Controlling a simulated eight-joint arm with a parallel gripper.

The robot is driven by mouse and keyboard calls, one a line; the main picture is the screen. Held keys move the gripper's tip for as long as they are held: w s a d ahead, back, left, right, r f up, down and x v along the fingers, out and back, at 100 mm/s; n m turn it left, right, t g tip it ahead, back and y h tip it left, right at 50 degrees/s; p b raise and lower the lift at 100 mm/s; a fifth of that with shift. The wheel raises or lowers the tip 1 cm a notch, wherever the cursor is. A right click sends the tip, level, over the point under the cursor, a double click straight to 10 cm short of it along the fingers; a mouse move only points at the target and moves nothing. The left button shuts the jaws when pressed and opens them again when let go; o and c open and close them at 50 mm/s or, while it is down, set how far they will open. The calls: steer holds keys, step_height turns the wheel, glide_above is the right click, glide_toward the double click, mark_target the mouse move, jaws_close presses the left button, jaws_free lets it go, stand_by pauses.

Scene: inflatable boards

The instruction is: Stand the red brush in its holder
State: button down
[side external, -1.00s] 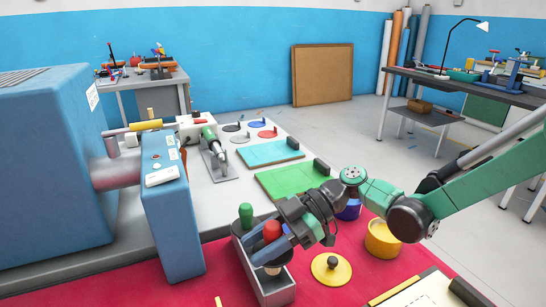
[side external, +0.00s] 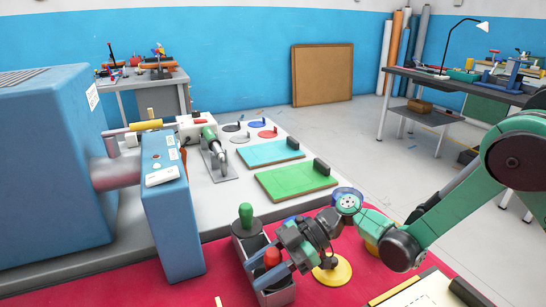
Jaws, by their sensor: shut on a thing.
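The red brush (side external: 272,257) is upright in the front part of the grey holder (side external: 281,295), with its red knob showing above the rim. Its lower part is hidden by the holder walls and my fingers. My gripper (side external: 268,270) reaches in from the right and is shut on the red brush, low over the holder. I cannot tell whether the brush touches the holder floor. A green-handled brush (side external: 246,215) stands in the rear part of the same holder.
A blue machine block (side external: 178,215) stands close to the left of the holder. A yellow disc lid (side external: 335,272) lies on the red mat (side external: 345,295) to the right, partly behind my gripper. Green (side external: 295,180) and cyan boards lie behind.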

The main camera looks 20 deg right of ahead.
steer(key=shift+f, duration=0.2)
steer(key=shift+c, duration=2.4)
jaws_free()
steer(key=shift+r, duration=0.1)
